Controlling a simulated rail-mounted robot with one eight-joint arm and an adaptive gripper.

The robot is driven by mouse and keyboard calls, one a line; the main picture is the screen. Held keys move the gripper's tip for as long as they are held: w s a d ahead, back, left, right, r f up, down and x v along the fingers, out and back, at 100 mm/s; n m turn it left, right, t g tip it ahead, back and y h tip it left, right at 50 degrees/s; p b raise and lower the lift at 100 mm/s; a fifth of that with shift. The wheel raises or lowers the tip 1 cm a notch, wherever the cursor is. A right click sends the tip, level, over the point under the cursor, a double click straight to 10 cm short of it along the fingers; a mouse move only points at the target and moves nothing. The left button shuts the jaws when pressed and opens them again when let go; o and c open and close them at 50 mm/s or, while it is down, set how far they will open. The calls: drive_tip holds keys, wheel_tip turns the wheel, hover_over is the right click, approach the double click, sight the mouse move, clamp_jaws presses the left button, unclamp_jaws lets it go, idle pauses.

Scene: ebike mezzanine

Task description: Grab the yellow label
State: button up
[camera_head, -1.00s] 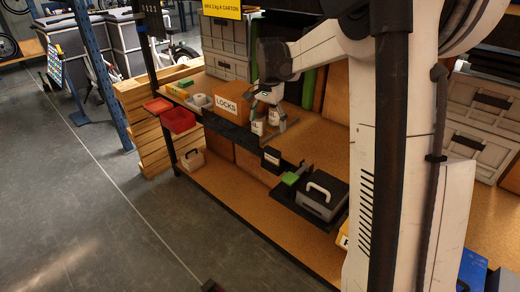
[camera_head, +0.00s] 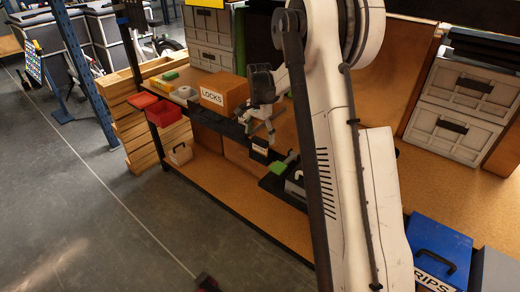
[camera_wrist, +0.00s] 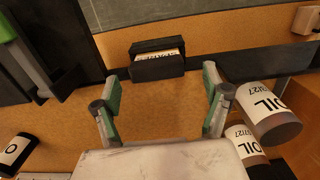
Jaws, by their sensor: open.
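I cannot make out a plainly yellow label. A small black holder (camera_wrist: 158,67) with pale cream printed cards (camera_wrist: 160,57) stands ahead of my gripper (camera_wrist: 160,88) in the wrist view. The cards' yellow tint is doubtful. My gripper is open and empty, its green-sided fingers apart, with the holder beyond and between the fingertips. In the head view my gripper (camera_head: 259,127) is over the shelf, close to a small black box (camera_head: 260,148). A yellow sign (camera_head: 205,3) is cut off at the top of the head view.
A LOCKS carton (camera_head: 222,92), red bins (camera_head: 163,113) and a green item (camera_head: 279,168) are on the shelving. A blue box (camera_head: 440,252) is at lower right.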

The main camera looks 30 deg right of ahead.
sight(260, 146)
drive_tip(key=shift+s+f+b, duration=0.15)
drive_tip(key=shift+f+b, duration=0.1)
drive_tip(key=shift+f, duration=1.2)
drive_tip(key=shift+s+f+b, duration=0.1)
drive_tip(key=shift+f+b, duration=0.1)
drive_tip(key=shift+f, duration=1.2)
drive_tip(key=shift+c, duration=0.2)
drive_tip(key=c, duration=1.2)
drive_tip(key=shift+r, duration=0.15)
